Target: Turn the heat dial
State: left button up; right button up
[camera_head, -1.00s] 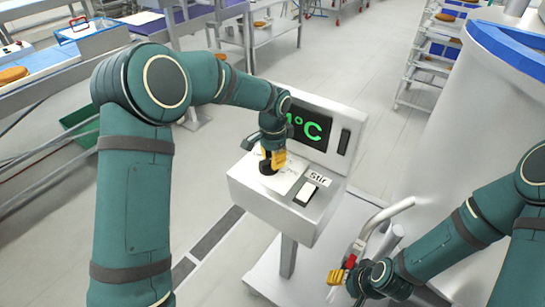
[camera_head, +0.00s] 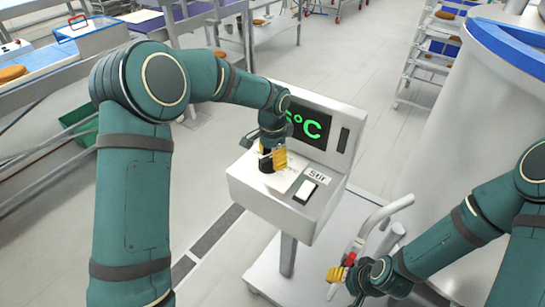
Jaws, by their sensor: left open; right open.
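The heat dial (camera_head: 266,165) is a black knob on the sloped top of the white control box (camera_head: 253,192). My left gripper (camera_head: 273,160), with yellow fingertips, is open and is down at the dial, hiding part of it. Whether the fingers touch the dial I cannot tell. The black display (camera_head: 313,124) behind it shows a green "°C" reading, its front digits partly hidden by my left arm. My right gripper (camera_head: 338,274) is open, low beside the red part of a pipe valve.
A white switch (camera_head: 305,191) labelled "Stir" sits right of the dial on the box. A large white tank (camera_head: 470,130) with a blue rim stands at the right. A pale bent pipe (camera_head: 375,222) rises near my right gripper. Conveyors and racks stand behind.

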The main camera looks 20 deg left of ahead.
pick_arm(q)
notch_tip(320, 180, up, 12)
dwell(0.5)
jog(key=shift+f, duration=0.1)
